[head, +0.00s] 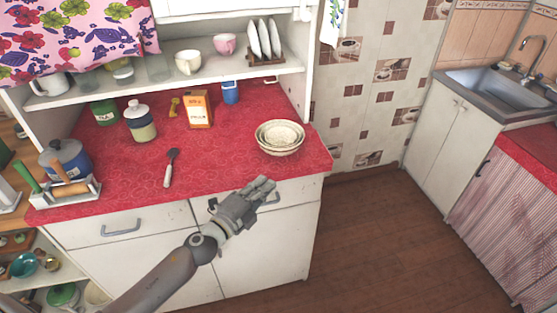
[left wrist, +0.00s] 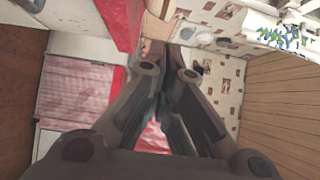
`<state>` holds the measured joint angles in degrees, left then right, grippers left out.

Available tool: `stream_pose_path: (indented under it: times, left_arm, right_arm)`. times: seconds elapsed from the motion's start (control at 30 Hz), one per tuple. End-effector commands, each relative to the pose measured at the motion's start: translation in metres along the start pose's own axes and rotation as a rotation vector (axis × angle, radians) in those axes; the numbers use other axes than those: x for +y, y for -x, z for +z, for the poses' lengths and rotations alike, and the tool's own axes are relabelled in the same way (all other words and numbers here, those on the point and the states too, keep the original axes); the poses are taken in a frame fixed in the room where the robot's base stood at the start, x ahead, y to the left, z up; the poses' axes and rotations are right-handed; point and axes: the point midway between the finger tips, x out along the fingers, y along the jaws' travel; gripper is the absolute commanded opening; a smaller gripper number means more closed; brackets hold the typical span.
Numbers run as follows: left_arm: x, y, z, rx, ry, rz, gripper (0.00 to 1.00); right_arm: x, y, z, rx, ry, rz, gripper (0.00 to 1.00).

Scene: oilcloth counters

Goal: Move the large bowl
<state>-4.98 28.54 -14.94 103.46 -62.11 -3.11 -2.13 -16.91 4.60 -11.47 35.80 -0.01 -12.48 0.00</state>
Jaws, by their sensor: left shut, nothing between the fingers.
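A stack of nested bowls (head: 280,138), cream with a patterned rim, sits on the red counter (head: 225,148) near its right end. The outermost bowl is the largest. My left gripper (head: 264,186) is in front of the counter's front edge, below and to the left of the bowls, and apart from them. In the left wrist view the fingers of my left gripper (left wrist: 165,72) are closed together with nothing between them. The bowls do not show clearly in the left wrist view. My right gripper is not in view.
A spatula (head: 170,168), a carton (head: 198,109), a blue cup (head: 230,92) and a jar (head: 140,122) stand or lie left of the bowls. A shelf (head: 190,75) with cups and plates runs above the counter's back. A sink (head: 500,88) is at the far right.

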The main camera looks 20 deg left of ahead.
Motion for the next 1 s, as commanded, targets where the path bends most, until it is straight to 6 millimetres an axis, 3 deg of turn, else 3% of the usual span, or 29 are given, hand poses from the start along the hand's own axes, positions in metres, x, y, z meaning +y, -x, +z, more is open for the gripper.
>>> stream_pose_path:
  times: [0.4, 0.7, 1.0]
  left_arm:
    - [-0.001, -0.078, 0.003, -0.004, 0.003, -0.001, 0.0]
    - [0.001, -0.099, 0.027, -0.002, 0.003, 0.001, 0.0]
    - [0.001, -0.101, 0.029, -0.001, 0.003, 0.001, 0.0]
  right_arm:
    - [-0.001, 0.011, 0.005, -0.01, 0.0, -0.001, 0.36]
    - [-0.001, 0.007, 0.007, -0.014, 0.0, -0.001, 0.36]
    - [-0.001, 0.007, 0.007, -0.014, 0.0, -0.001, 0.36]
